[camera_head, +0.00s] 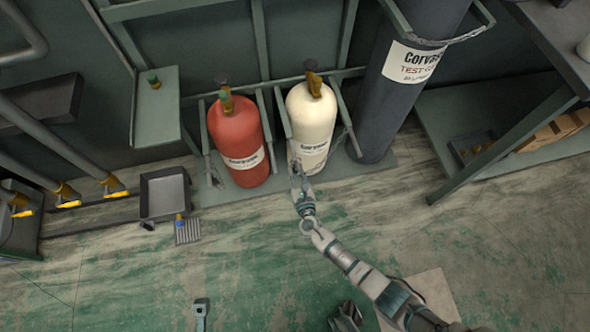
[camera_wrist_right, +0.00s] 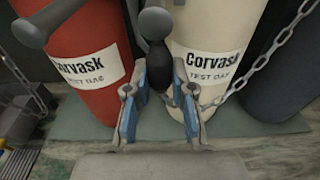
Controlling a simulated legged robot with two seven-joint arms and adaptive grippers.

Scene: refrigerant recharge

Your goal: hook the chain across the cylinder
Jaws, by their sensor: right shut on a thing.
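The cream cylinder (camera_head: 312,120) stands upright in the rack, with a brass valve on top; it fills the upper right of the wrist view (camera_wrist_right: 210,65). My right gripper (camera_head: 296,168) is at its lower front left; in the wrist view its fingers (camera_wrist_right: 158,100) are shut on a dark handle-like chain end (camera_wrist_right: 156,52) with a grey ball on top. The chain (camera_wrist_right: 262,60) runs from beside the fingers up to the right across the cylinder's lower front; its far side hangs by the right rack post (camera_head: 347,140). The hook point is not clear. My left gripper does not show.
A red cylinder (camera_head: 238,145) stands close on the left and a tall dark cylinder (camera_head: 385,110) on the right. A green rack (camera_head: 275,85) frames them. A grey tray (camera_head: 165,192) and a small grate lie on the floor at left.

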